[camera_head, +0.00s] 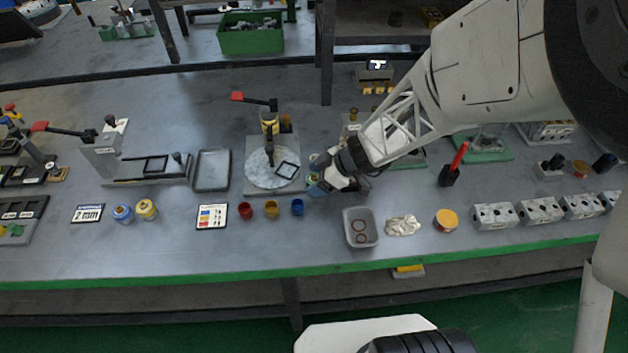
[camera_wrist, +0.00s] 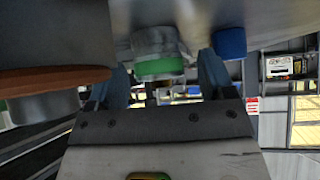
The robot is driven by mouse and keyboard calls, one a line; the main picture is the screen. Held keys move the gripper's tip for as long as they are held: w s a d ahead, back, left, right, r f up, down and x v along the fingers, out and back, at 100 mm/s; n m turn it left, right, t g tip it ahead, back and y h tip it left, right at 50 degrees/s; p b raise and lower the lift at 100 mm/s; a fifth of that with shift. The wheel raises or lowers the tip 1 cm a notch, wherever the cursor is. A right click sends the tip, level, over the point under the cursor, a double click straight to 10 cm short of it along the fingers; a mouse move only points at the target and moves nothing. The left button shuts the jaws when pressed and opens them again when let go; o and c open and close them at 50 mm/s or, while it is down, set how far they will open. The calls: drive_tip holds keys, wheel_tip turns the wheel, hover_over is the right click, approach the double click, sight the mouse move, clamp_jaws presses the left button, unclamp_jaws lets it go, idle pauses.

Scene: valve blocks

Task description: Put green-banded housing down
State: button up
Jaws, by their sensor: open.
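In the head view my gripper (camera_head: 318,179) is low over the bench, just right of the round marbled plate. A small green part of the housing (camera_head: 313,178) shows there; the gripper hides most of it.
A round marbled plate (camera_head: 262,178) stands left of my gripper. Red (camera_head: 246,210), yellow (camera_head: 272,208) and blue (camera_head: 297,207) cups stand in front. Bare bench (camera_head: 300,245) lies along the front.

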sight(316, 177)
drive_tip(key=shift+c, duration=0.4)
drive_tip(key=c, duration=1.1)
drive_tip(key=shift+r, duration=0.1)
drive_tip(key=shift+r, duration=4.9)
